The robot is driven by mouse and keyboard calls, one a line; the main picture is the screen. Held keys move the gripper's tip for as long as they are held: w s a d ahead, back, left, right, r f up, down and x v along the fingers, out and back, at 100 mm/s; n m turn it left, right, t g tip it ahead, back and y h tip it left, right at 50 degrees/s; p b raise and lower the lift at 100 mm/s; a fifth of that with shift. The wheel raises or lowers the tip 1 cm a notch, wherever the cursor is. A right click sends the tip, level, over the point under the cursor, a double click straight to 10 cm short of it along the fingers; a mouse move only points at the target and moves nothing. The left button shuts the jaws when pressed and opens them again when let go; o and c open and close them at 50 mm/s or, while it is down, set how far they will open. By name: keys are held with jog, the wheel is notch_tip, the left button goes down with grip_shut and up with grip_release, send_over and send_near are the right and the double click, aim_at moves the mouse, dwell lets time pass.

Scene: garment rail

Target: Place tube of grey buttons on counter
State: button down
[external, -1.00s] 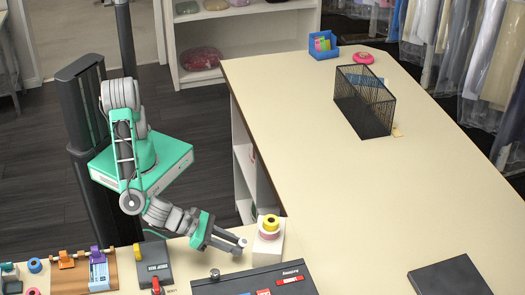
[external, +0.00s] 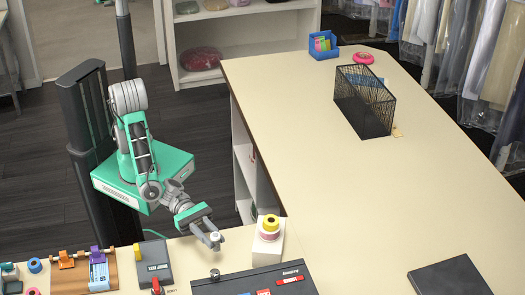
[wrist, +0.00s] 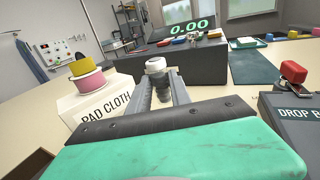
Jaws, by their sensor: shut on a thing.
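My gripper (external: 214,242) is shut on the tube of grey buttons and holds it upright over the near part of the cream counter (external: 335,215). The tube's white cap (external: 215,236) shows at the fingertips in the external view. In the wrist view the tube (wrist: 160,82) stands between the two fingers, with dark grey contents below its white cap. Its lower end is hidden by my gripper, so I cannot tell whether it touches the counter.
A white pad-cloth box (external: 267,249) with yellow and pink rolls (external: 269,224) stands just right of my gripper. The counter's middle is clear; a black mesh basket (external: 364,103) stands far back.

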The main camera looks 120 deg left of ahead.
notch_tip(320, 180, down, 3)
jog(key=shift+f+b, duration=0.15)
jog(key=shift+b, duration=0.5)
